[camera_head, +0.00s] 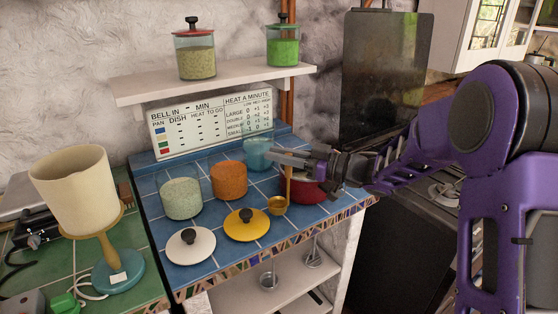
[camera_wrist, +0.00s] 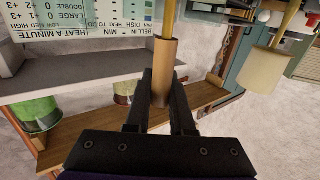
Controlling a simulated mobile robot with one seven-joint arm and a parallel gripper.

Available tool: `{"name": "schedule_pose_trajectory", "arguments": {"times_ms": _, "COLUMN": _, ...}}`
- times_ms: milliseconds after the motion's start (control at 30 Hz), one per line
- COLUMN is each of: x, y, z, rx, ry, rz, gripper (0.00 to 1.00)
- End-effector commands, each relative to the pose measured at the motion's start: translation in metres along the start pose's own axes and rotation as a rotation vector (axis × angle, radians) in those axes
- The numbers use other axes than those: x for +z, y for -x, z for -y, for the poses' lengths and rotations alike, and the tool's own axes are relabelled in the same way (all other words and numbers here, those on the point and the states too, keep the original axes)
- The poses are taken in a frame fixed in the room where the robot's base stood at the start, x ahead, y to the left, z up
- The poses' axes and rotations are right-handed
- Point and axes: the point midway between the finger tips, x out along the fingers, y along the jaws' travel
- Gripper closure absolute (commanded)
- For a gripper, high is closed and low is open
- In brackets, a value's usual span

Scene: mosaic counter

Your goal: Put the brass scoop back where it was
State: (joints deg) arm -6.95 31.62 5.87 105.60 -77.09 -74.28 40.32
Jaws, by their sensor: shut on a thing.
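The brass scoop (camera_head: 278,205) hangs upright, its small round bowl low, just left of a dark red pot (camera_head: 312,192). My gripper (camera_head: 288,161) is shut on the upper end of its long handle, above the blue tiled counter (camera_head: 215,255). In the wrist view the thick tan grip of the scoop (camera_wrist: 166,65) sits between my fingers (camera_wrist: 162,90); its bowl is out of that view. A gap between the bowl and the tiles is hard to judge. The red pot is partly hidden behind the scoop and my gripper.
Pale green (camera_head: 181,200), orange (camera_head: 229,181) and blue (camera_head: 257,154) canisters stand left of the scoop. A yellow lid (camera_head: 247,226) and a white lid (camera_head: 190,247) lie in front. A shelf (camera_head: 215,84) with two jars is above. A cream vessel (camera_head: 75,190) stands left.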

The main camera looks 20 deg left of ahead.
Motion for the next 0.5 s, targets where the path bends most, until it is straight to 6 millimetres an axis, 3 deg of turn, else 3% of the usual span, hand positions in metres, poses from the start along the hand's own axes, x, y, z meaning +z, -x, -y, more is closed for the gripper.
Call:
{"name": "schedule_pose_trajectory", "arguments": {"times_ms": 67, "x": 0.0081, "y": -0.0003, "z": 0.0001, "rx": 0.000, "ry": -0.001, "rz": -0.001, "gripper": 1.00}}
{"name": "schedule_pose_trajectory", "arguments": {"times_ms": 400, "x": 0.0111, "y": -0.0002, "z": 0.0000, "rx": 0.000, "ry": 0.001, "rz": -0.001, "gripper": 1.00}}
{"name": "schedule_pose_trajectory", "arguments": {"times_ms": 433, "x": 0.0114, "y": -0.0002, "z": 0.0000, "rx": 0.000, "ry": 0.001, "rz": 0.000, "gripper": 0.77}}
{"name": "schedule_pose_trajectory", "arguments": {"times_ms": 500, "x": 0.0107, "y": -0.0002, "z": 0.0000, "rx": 0.000, "ry": 0.001, "rz": 0.000, "gripper": 0.64}}
